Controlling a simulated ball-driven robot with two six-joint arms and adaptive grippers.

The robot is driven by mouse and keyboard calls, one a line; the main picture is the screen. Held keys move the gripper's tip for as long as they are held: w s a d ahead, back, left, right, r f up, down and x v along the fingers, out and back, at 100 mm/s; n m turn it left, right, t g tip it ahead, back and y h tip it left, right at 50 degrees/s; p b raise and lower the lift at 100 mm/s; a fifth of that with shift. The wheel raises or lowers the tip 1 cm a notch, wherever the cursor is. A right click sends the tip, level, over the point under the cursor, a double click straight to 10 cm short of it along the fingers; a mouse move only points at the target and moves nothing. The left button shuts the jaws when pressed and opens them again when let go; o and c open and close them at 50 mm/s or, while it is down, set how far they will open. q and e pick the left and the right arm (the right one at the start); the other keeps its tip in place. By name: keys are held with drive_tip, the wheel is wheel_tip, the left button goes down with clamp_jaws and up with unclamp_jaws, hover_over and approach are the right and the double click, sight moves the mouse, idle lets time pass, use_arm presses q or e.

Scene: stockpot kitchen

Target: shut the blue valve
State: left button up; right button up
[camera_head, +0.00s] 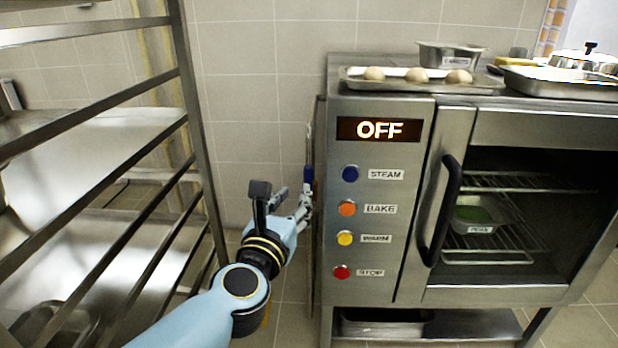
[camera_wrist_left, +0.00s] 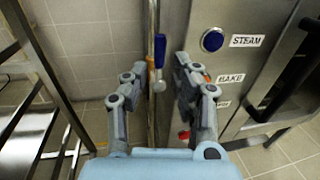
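The blue valve (camera_head: 309,175) shows as a blue lever handle on a thin vertical pipe at the left side of the oven. In the left wrist view the blue handle (camera_wrist_left: 160,50) stands upright, roughly along the pipe (camera_wrist_left: 152,22), with a pale metal part below it. My left gripper (camera_head: 284,204) is just left of and below the blue handle. In the left wrist view my left gripper (camera_wrist_left: 155,82) is open, its fingers on either side of the pipe, with nothing held. I cannot tell if a finger touches the pipe. My right gripper is not in view.
An orange handle (camera_wrist_left: 150,74) and a red handle (camera_wrist_left: 184,135) show lower near the pipe. The steel oven (camera_head: 375,285) with colored buttons and an OFF display stands close to the right. A metal rack (camera_head: 190,90) stands to the left, with a narrow gap between.

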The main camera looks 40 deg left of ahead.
sight(307, 171)
use_arm(q)
drive_tip(key=x, duration=0.5)
drive_tip(key=shift+w+r, duration=0.1)
drive_tip(key=shift+r, duration=0.1)
drive_tip(key=x, duration=0.4)
drive_tip(key=shift+w+a+f, duration=0.15)
drive_tip(key=shift+w+f, duration=0.05)
drive_tip(key=shift+w, duration=0.2)
drive_tip(key=c, duration=0.4)
clamp_jaws()
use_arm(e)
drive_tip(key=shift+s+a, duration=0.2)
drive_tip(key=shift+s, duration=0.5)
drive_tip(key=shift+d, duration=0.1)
